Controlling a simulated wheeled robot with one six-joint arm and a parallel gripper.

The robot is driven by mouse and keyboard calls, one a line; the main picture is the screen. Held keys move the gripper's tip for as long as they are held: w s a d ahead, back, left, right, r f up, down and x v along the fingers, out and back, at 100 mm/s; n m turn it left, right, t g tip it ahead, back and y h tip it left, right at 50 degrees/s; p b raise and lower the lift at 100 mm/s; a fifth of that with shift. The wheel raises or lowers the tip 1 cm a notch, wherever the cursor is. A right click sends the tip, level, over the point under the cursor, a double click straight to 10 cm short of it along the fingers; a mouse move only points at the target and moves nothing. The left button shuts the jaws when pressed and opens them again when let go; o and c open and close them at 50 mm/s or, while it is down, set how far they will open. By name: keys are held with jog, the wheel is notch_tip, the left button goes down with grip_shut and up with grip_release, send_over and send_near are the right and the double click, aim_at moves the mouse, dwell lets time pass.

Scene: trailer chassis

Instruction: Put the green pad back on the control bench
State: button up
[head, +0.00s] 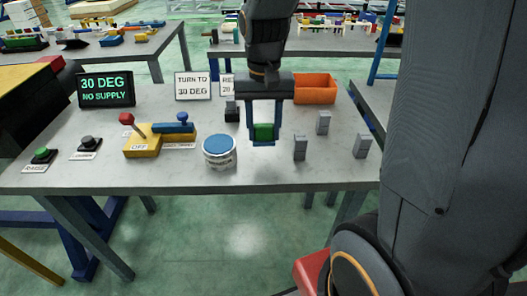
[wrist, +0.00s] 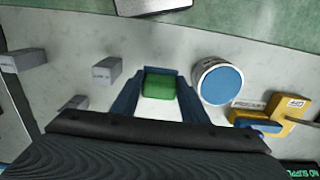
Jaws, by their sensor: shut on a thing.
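My gripper (head: 264,142) is shut on the green pad (head: 264,131), which sits between its two blue fingers. The pad also shows in the wrist view (wrist: 159,86), with the gripper (wrist: 158,92) around it. The gripper points down over the control bench (head: 270,172), to the right of the blue-lidded tin. I cannot tell how far the pad is above the bench top. The bench top is pale grey and also fills much of the wrist view (wrist: 215,50).
The blue-lidded tin (head: 220,151) stands close left of the gripper. Grey blocks (head: 300,148) stand to its right, an orange bin (head: 315,88) behind. A yellow lever box (head: 141,146), a green button (head: 42,155), a black button (head: 89,144) and a display (head: 106,88) are at left.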

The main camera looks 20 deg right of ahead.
aim_at(264, 127)
jog(key=shift+f+p, duration=0.35)
jog(key=shift+f, duration=2.9)
jog(key=o, duration=1)
jog(key=shift+c, duration=0.2)
notch_tip(264, 127, up, 12)
jog(key=shift+f+b, duration=0.2)
jog(key=shift+b, duration=0.65)
jog(key=s+f+n, duration=0.1)
jog(key=s+f, duration=0.2)
jog(key=s+f+n, duration=0.1)
jog(key=s+f, duration=0.2)
jog(key=s+f+n, duration=0.1)
jog(key=s+f, duration=0.2)
jog(key=f, duration=0.1)
jog(key=shift+d+n+t, duration=0.1)
jog(key=shift+n+t, duration=0.2)
jog(key=shift+t, duration=0.1)
